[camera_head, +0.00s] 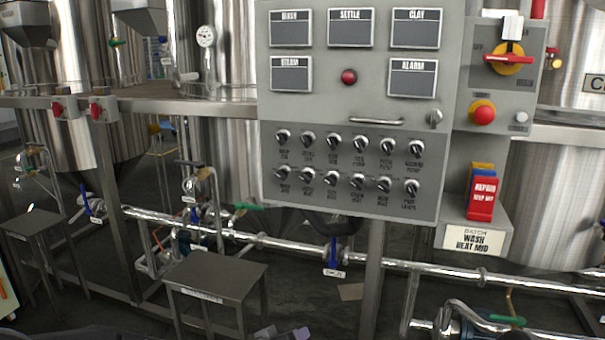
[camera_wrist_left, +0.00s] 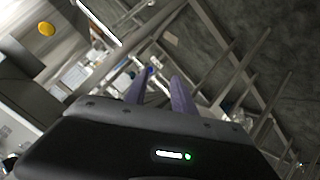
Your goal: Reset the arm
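My left gripper (camera_wrist_left: 160,84) shows in the left wrist view. Its two purple-grey fingers stand apart with nothing between them, and metal frames and floor show behind. It touches nothing that I can see. In the head view, small pale purple pieces sit at the bottom edge; I cannot tell whether they belong to a gripper. My right gripper is not in view. The control panel (camera_head: 350,100), with labelled plates, a red lamp and two rows of knobs, stands ahead in the head view.
A low metal stool (camera_head: 215,279) stands in front of the pipe (camera_head: 290,245), and another stool (camera_head: 38,222) is at the left. Steel tanks stand behind.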

